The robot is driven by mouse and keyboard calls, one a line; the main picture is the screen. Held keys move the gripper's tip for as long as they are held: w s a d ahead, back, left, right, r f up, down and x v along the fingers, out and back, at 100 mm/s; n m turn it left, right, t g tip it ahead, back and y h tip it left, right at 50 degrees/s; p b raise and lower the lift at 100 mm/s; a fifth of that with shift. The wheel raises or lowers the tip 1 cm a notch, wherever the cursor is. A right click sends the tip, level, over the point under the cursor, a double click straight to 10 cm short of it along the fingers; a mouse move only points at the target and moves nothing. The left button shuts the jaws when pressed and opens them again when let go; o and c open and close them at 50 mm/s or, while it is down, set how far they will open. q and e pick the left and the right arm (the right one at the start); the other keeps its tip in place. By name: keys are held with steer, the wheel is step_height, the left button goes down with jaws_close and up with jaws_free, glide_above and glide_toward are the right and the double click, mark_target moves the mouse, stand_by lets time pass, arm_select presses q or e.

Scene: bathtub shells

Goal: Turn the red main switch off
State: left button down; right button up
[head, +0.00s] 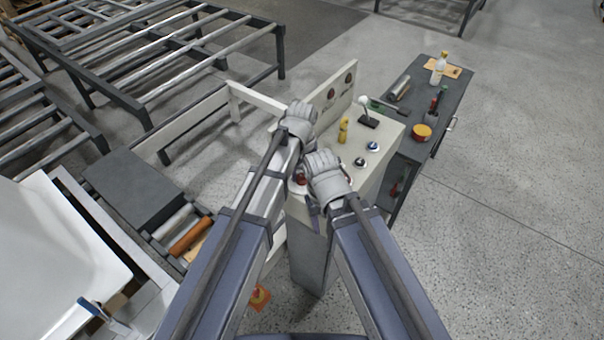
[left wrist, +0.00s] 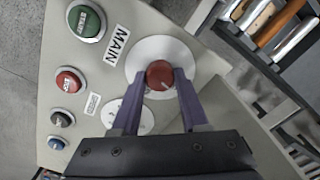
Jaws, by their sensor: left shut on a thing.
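The red main switch (left wrist: 160,76) is a round red knob on a white disc, beside a label reading MAIN. In the left wrist view, my left gripper (left wrist: 163,88) has its two purple fingers on either side of the knob, shut on it. A small light mark shows on the knob's face. In the head view the knob (head: 300,178) shows as a bit of red between my two arms, and most of my left gripper there is hidden by my wrist. My right arm reaches over the same panel; its fingers are not clear.
A yellow object (head: 343,128) and a black-based lever (head: 367,118) stand farther back. A dark bench (head: 440,90) with tools lies to the right.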

mark_target(302, 177)
arm_select(q)
steer(key=shift+n, duration=1.3)
steer(key=shift+c, duration=2.1)
jaws_free()
step_height(302, 177, up, 8)
steer(key=p, duration=0.8)
steer(key=shift+f, duration=0.15)
